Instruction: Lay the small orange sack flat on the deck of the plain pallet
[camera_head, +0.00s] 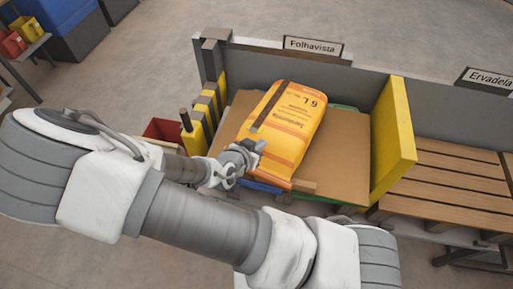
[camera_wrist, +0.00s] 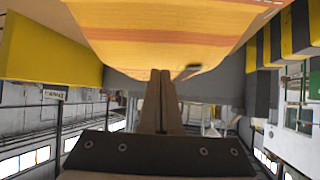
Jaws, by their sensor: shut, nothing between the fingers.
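The small orange sack (camera_head: 295,115), printed "6 L" with a dark stripe, lies on a brown cardboard sheet in the bay signed "Folhavista". It also fills the top of the wrist view (camera_wrist: 160,30). My gripper (camera_head: 255,150) is at the left edge of the sack in the head view. In the wrist view its two fingers (camera_wrist: 160,85) are together with nothing between them, and the sack is just beyond the tips. I cannot tell whether they touch it. The plain pallet (camera_head: 450,180), bare wooden slats, is at the right by the "Ervadela" sign.
A yellow panel (camera_head: 393,140) stands upright between the sack's bay and the pallet. A grey wall (camera_head: 430,108) runs behind both. Black-and-yellow posts (camera_head: 207,105) and a red bin (camera_head: 165,130) are left of the sack. Green and blue edges show under the cardboard.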

